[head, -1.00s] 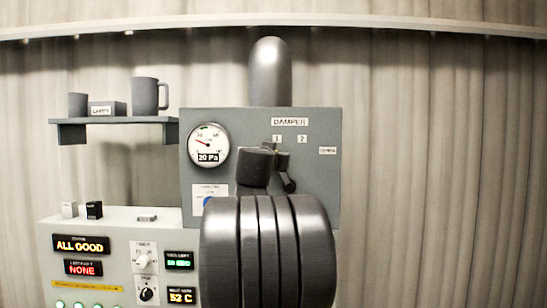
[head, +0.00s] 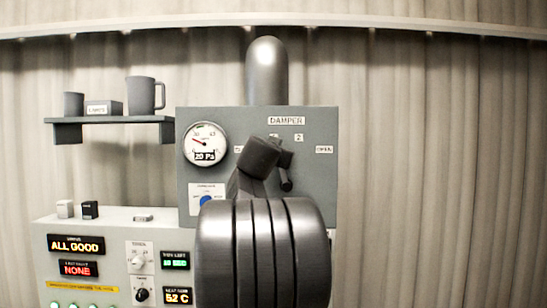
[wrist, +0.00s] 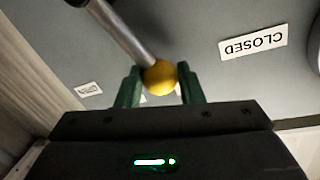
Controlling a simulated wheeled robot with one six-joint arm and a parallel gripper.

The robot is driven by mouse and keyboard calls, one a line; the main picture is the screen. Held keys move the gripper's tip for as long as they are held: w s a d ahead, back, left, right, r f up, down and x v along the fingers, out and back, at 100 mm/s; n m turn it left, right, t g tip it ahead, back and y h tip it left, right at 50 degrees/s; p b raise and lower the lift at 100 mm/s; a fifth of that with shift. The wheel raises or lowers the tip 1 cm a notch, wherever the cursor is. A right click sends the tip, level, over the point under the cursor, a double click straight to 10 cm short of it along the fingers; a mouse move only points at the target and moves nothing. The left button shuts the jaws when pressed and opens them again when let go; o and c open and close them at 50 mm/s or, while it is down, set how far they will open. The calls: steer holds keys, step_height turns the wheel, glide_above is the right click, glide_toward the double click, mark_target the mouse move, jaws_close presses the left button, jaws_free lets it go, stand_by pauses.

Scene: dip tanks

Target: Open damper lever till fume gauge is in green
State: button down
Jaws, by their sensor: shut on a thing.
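The damper lever shows in the wrist view as a grey rod (wrist: 122,32) with a yellow ball knob (wrist: 159,77). My gripper (wrist: 160,82) is shut on this knob, with a green finger on each side. In the head view my wrist and arm hide most of the lever. The round fume gauge (head: 205,144) reads 20 Pa. Its red needle points left and slightly up, short of the green patch at the top of the dial.
The grey damper panel (head: 310,203) has 1 and 2 marks and an OPEN label (head: 324,149) at right. A CLOSED label (wrist: 253,44) shows upside down in the wrist view. A shelf with a mug (head: 141,94) and a control console (head: 105,221) are at left.

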steer(key=c, duration=1)
jaws_free()
steer(key=shift+s, duration=0.1)
steer(key=s+a+b, duration=0.2)
steer(key=s+b, duration=0.3)
steer(key=s, duration=0.8)
steer(key=shift+s+a+r, duration=0.2)
steer(key=shift+a, duration=0.1)
steer(key=shift+w, duration=0.1)
steer(key=w+d+p, duration=0.1)
steer(key=w, duration=0.3)
steer(key=w+p, duration=0.2)
steer(key=w, duration=0.3)
steer(key=w+d+p, duration=0.1)
steer(key=w+p, duration=0.1)
steer(key=w, duration=0.2)
steer(key=shift+w+d+f, duration=0.15)
steer(key=shift+w+d, duration=0.15)
steer(key=shift+d, duration=0.05)
steer(key=shift+s+a+f, duration=0.1)
steer(key=shift+s+a, duration=0.05)
